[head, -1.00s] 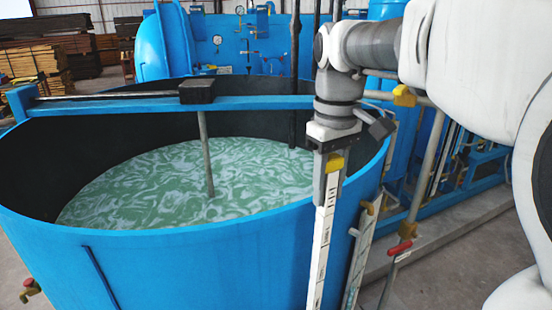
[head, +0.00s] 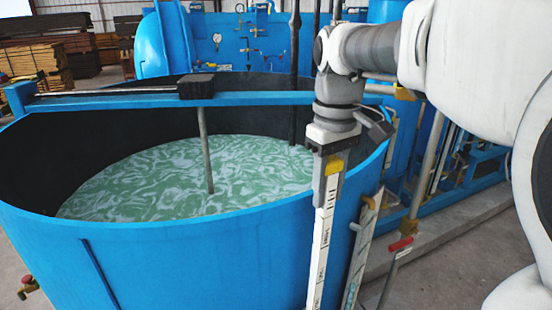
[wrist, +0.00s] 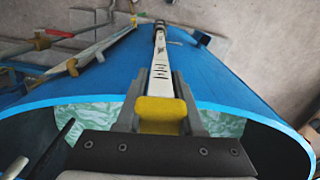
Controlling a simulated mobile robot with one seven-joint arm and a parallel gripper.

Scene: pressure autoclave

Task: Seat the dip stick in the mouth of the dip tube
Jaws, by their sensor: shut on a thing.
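The dip stick is a long white rod with black marks and a yellow top block. It hangs from my gripper and shows in the head view (head: 320,262) and the wrist view (wrist: 161,58). My gripper (head: 328,185) is shut on it near the yellow block, just outside the near right wall of the blue tank. The stick points downward, and its lower end leaves the bottom of the head view. In the wrist view my fingers (wrist: 162,95) flank the stick, and its far end looks small and dark. I cannot clearly make out the dip tube or its mouth.
The open blue tank (head: 200,262) holds green liquid (head: 150,185). A blue beam (head: 110,102) with a black block crosses it. A gauge strip (head: 362,240) with brass fittings stands close right of the stick. A red-handled valve (head: 401,244) and pipes are farther right.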

